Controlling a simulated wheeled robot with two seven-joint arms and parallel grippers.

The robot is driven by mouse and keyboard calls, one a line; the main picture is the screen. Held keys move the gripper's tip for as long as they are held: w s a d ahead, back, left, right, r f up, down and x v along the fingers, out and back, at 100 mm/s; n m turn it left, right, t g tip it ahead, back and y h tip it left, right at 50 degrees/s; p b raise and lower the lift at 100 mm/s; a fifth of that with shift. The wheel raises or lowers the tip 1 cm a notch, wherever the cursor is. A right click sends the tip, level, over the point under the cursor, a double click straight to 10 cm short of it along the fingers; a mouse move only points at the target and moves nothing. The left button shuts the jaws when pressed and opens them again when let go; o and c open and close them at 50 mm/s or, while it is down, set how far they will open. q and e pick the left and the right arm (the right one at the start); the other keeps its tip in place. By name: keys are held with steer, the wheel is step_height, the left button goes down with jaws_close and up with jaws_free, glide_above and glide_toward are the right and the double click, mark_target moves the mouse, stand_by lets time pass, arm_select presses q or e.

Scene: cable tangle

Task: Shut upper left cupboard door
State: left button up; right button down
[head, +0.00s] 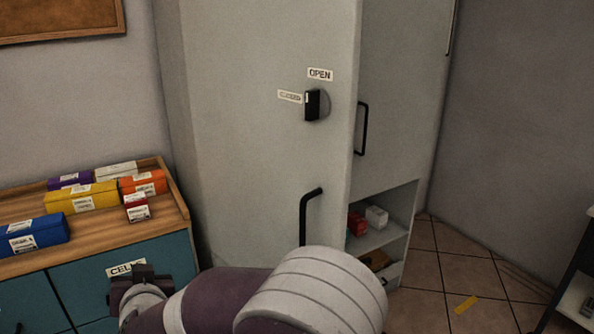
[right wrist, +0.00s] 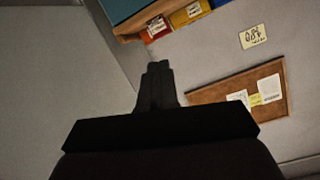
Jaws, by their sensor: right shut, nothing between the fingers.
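The tall grey cupboard's upper left door (head: 250,130) fills the middle of the head view. Its free right edge stands out in front of the upper right door (head: 405,110), so it looks slightly ajar. It carries a black knob (head: 313,105) between OPEN and CLOSED labels, and a black bar handle (head: 304,215) lower down. My right arm crosses the bottom of the head view, hiding the door's lower part. My right gripper (head: 140,280) is left of the door, before the teal cabinet. In the right wrist view its fingers (right wrist: 157,68) are shut and empty. My left gripper is not in view.
A teal cabinet with a wooden top (head: 110,232) holds several coloured boxes at the left. Open shelves (head: 385,237) with small boxes show low in the cupboard. Tiled floor (head: 440,270) is clear at the right, apart from a yellow strip (head: 466,304). A dark rack (head: 575,285) stands far right.

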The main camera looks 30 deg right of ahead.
steer(key=d+r+m+t+h, duration=0.2)
steer(key=d+r+m+h, duration=0.2)
steer(key=r+h, duration=0.3)
steer(key=m+g+h, duration=0.8)
steer(key=g+h, duration=0.3)
glide_toward(298, 199)
steer(key=s+a+r, duration=0.2)
steer(key=s+a, duration=0.3)
steer(key=x, duration=1.3)
steer(key=shift+w+r+b, duration=0.1)
steer(key=shift+r+b, duration=0.15)
steer(key=shift+b, duration=0.05)
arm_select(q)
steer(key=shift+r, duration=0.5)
arm_select(e)
steer(key=shift+d, duration=0.1)
